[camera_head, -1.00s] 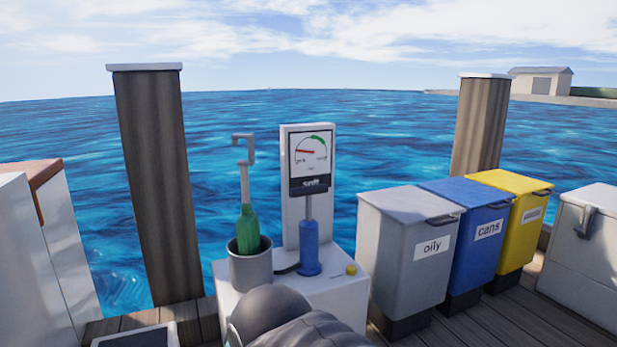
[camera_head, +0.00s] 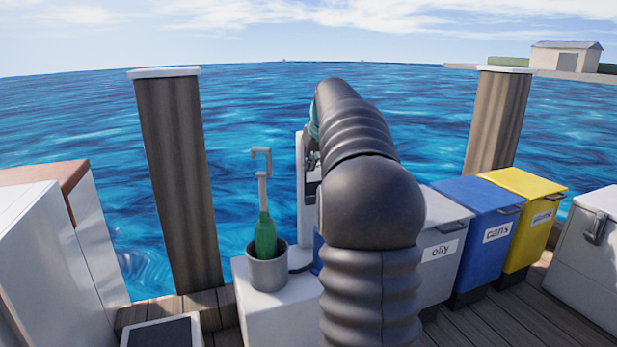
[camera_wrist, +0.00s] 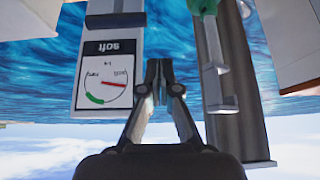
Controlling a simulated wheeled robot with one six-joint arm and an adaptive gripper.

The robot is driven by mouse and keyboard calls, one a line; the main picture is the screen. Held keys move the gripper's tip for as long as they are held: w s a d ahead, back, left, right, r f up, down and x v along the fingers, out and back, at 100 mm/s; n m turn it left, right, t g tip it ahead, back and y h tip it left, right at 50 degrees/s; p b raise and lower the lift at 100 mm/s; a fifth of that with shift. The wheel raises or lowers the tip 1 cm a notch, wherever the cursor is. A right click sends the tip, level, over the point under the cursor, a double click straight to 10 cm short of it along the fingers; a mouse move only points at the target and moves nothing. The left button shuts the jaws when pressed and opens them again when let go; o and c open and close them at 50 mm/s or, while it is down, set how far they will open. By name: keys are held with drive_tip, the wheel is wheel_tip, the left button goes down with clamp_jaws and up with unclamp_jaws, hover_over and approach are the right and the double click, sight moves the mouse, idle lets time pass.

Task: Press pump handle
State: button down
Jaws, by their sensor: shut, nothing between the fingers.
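The blue pump (camera_head: 318,252) is almost wholly hidden behind my arm in the head view. The wrist view is upside down. In it, a dark crossbar (camera_wrist: 115,20) at the top left, in front of the white gauge board, looks like the pump handle. My gripper (camera_wrist: 158,68) is shut and empty, with its fingertips together beside the gauge board in the picture and apart from the bar. The gauge (camera_wrist: 104,75) shows a red needle away from its green arc. How far my fingertips are from the handle in depth is unclear.
A grey pot (camera_head: 268,270) holding a green bottle-like pump (camera_head: 265,237) stands on the white cabinet (camera_head: 270,318), left of my arm. Wooden posts (camera_head: 178,185) rise behind. Grey, blue and yellow bins (camera_head: 520,220) stand right.

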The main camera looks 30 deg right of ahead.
drive_tip(key=w+d+p, duration=0.1)
drive_tip(key=w+d, duration=0.1)
drive_tip(key=d, duration=0.7)
drive_tip(key=shift+r, duration=0.15)
drive_tip(key=shift+w, duration=0.1)
drive_tip(key=x, duration=1)
drive_tip(key=shift+w+d, duration=0.1)
drive_tip(key=shift+s+f, duration=0.25)
drive_tip(key=shift+f, duration=0.65)
drive_tip(key=shift+s+f, duration=0.25)
drive_tip(key=shift+f, duration=0.75)
